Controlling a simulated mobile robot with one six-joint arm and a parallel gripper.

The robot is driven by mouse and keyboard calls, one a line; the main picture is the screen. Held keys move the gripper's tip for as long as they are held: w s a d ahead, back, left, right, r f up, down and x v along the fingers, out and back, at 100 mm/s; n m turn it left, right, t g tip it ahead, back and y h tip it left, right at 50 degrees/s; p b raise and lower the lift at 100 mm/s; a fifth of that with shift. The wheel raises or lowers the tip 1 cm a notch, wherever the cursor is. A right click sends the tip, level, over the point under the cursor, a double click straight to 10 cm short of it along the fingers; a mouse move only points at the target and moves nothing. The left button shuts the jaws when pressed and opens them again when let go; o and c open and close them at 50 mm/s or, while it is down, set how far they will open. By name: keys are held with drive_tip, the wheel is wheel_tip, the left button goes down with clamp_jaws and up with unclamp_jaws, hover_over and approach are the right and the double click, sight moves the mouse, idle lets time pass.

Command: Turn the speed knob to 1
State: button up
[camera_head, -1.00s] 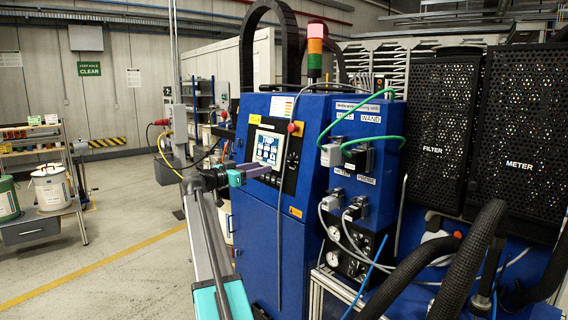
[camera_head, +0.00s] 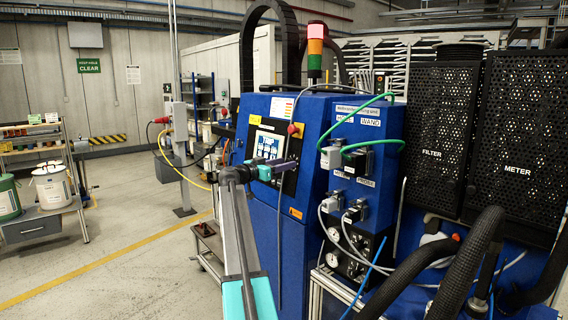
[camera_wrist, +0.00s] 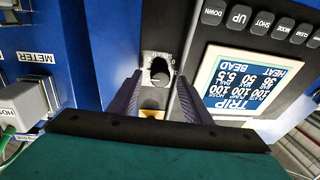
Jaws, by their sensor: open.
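The speed knob (camera_wrist: 160,70) is a dark round knob on a pale dial plate with small figures around it, on the machine's control panel. In the wrist view it sits between and just beyond my fingertips. My gripper (camera_wrist: 159,80) is open, its two purple-grey fingers on either side of the knob; I cannot tell whether they touch it. The knob's exact setting is too small to read. In the head view my gripper (camera_head: 289,168) is in front of the panel, right of the screen's lower edge, and the knob cannot be made out there.
The display (camera_wrist: 243,82) reads TRIP and BEAD, with a row of buttons such as UP (camera_wrist: 239,16) beside it. A red button (camera_head: 293,129) sits above the gripper on the panel. Grey connectors (camera_head: 331,156) with green cables stick out to the right.

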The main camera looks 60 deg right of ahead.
drive_tip(key=shift+s+d, duration=0.1)
drive_tip(key=shift+d, duration=0.3)
drive_tip(key=c, duration=1.1)
drive_tip(key=shift+o, duration=0.2)
